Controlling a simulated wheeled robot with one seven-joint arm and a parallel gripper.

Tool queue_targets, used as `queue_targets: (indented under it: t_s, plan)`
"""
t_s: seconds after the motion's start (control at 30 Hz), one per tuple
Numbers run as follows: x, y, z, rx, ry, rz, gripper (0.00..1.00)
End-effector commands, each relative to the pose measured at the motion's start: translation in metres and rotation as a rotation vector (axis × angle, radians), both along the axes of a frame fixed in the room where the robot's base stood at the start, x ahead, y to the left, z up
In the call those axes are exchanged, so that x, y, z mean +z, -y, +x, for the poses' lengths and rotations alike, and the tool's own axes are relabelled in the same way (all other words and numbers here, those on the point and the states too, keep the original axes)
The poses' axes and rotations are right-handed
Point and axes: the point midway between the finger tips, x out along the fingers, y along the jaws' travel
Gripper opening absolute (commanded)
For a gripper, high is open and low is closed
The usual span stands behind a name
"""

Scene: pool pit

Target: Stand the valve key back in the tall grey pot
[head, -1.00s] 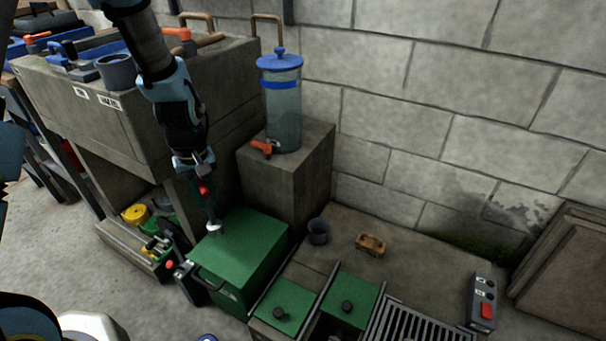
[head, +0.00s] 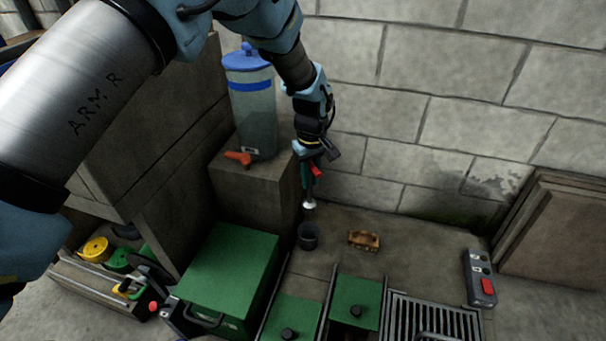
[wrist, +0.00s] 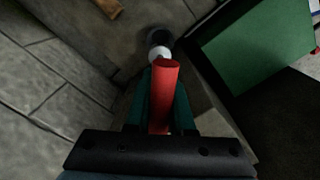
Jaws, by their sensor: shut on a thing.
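The valve key (head: 309,205) hangs roughly upright from my gripper (head: 311,176), with its pale lower end just above the tall grey pot (head: 308,239). Its red handle (wrist: 163,85) lies between my green fingers in the wrist view, and my gripper (wrist: 161,105) is shut on it. The pale end shows beyond the handle there, over the dark round pot (wrist: 146,50). The key appears outside the pot, above its mouth; its exact alignment is hard to tell. The pot stands upright on the stone ledge, its inside dark.
A green box (head: 232,265) stands to the left. The block wall (head: 400,140) is close behind.

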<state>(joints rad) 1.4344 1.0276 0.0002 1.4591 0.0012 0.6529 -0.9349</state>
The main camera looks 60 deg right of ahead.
Motion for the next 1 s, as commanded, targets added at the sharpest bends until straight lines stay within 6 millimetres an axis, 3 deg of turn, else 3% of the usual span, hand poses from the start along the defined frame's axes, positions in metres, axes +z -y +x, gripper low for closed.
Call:
queue_targets:
  t_s: [0.6,1.0]
  plan:
    - [-0.075,0.0,0.001,0.001,0.0,0.0,0.0]
    - [-0.086,0.0,0.001,0.001,0.0,0.0,0.0]
